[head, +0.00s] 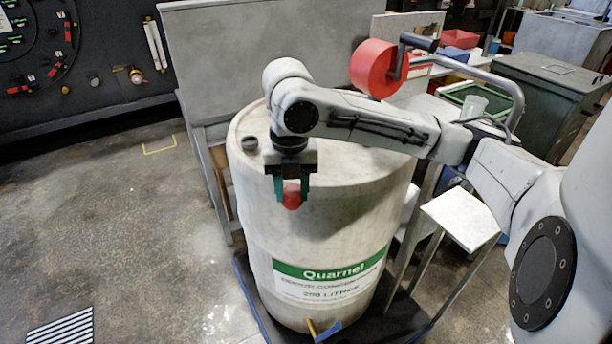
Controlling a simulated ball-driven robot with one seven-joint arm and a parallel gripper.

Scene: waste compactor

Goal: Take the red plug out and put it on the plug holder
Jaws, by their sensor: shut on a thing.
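My gripper (291,188) points down at the near left part of the large off-white drum (325,235). Its green fingers are shut on the red plug (292,200), whose rounded lower part shows between and below the fingertips. In the picture the plug overlaps the drum near its top edge, and no contact with the drum can be made out. My arm hides much of the drum's top, so the plug's opening is not visible. A small white-topped stand (461,217) is right of the drum; I cannot tell whether it is the plug holder.
A dark cap (249,144) sits on the drum's top left. A red crank drum (375,68) and a curved metal rail (495,82) rise behind my arm. A grey panel (230,60) stands behind the drum. The floor at left (120,230) is open, with a striped patch (62,330).

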